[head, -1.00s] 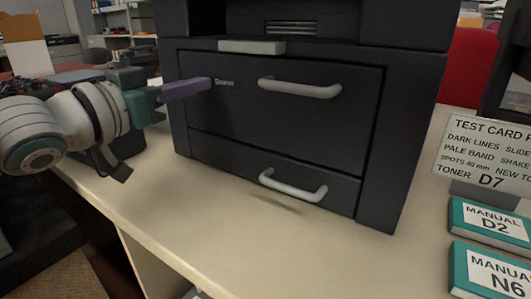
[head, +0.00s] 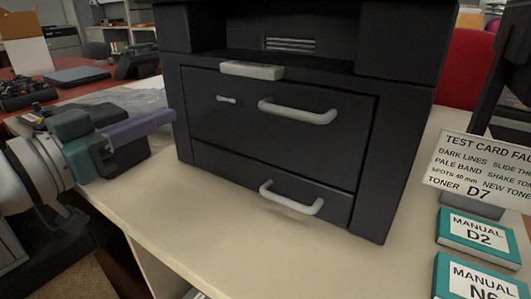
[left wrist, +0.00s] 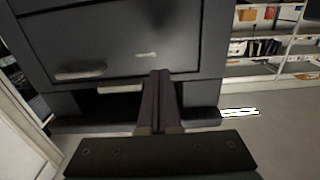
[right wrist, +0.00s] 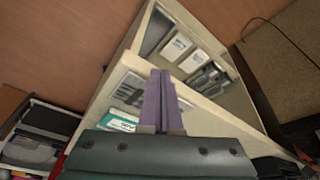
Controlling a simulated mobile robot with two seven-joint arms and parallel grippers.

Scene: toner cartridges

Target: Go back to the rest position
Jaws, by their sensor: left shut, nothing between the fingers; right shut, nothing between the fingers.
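My left gripper (head: 170,117), with purple fingers, is shut and empty. In the head view it is at the left, beside the left edge of the dark printer (head: 230,120). In the left wrist view its closed fingers (left wrist: 160,75) point toward the printer front (left wrist: 120,45); I cannot tell the exact gap. My right gripper (right wrist: 161,75) shows only in the right wrist view, its purple fingers shut with nothing between them. Its fingers show in front of a pale shelf unit (right wrist: 215,100). Both printer doors look closed.
The printer has an upper handle (head: 297,112) and a lower handle (head: 291,199) sticking out. A test card (head: 480,168), manual D2 (head: 478,238) and another manual (head: 482,278) are at the right of the pale tabletop (head: 225,235). The tabletop before the printer is clear.

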